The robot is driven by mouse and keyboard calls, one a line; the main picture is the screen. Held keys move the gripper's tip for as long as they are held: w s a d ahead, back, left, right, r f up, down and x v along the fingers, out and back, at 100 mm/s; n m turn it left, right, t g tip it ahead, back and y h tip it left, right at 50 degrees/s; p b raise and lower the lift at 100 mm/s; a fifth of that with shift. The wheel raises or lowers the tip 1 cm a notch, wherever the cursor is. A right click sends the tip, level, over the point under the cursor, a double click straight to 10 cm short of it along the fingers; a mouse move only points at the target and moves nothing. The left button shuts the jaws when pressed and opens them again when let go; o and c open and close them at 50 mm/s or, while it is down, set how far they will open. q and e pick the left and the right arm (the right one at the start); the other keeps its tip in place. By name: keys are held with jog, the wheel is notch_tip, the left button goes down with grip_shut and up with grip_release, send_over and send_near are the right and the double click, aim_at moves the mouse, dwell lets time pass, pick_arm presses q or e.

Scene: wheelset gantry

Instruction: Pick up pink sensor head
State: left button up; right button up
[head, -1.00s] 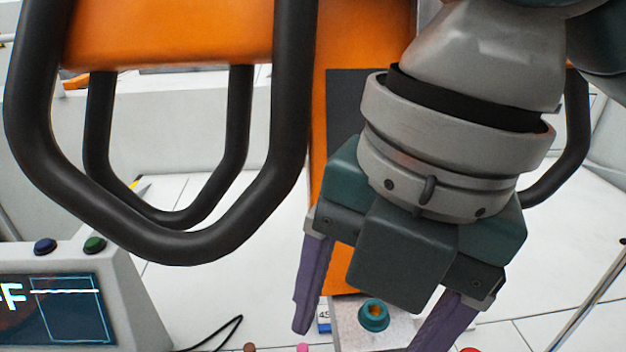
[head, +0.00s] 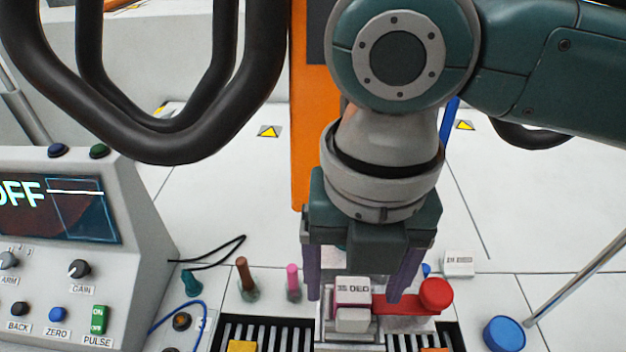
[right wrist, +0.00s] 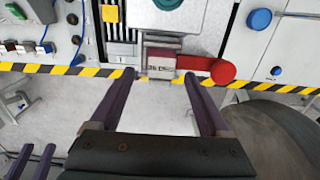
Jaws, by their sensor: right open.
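The pink sensor head (head: 352,290) is a small block with a white "DEG" label face and pinkish sides. Purple fingers of my left gripper (right wrist: 34,160) show at lower left, apart and empty.
A red knob (head: 436,294) stands close right of the block. A pink-topped peg (head: 293,281) and a brown one (head: 246,276) stand to the left. A white labelled block (head: 458,263) and a blue knob (head: 504,334) are to the right. The control box (head: 70,240) is at left.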

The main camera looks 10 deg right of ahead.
jog(key=shift+f, duration=0.65)
grip_shut()
